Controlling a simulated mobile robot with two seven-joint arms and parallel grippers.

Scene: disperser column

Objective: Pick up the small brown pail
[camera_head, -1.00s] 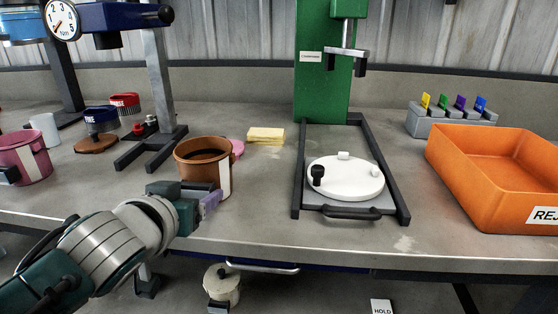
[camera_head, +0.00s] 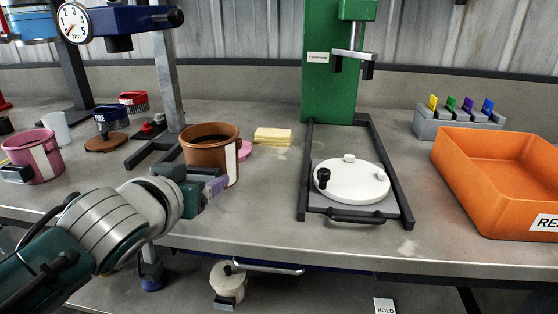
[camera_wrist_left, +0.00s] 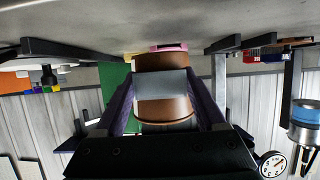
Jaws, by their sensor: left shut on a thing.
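The small brown pail (camera_head: 205,153) is at the left of the bench in the head view, upright, with a white strip on its side. My left gripper (camera_head: 214,186) is at its front, fingers at its lower side. In the left wrist view, which is upside down, the pail (camera_wrist_left: 165,109) lies between the purple fingers, with a grey block on its near side. The left gripper is shut on the pail, apparently by this block. The pail's underside is hidden, so I cannot tell its exact clearance from the bench. My right gripper is not in view.
A grey and black stand (camera_head: 168,80) is close behind the pail. A pink pail (camera_head: 35,160) stands at left. Yellow sponges (camera_head: 273,136), a green press (camera_head: 330,70) with a white disc (camera_head: 352,181), and an orange bin (camera_head: 480,190) are to the right.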

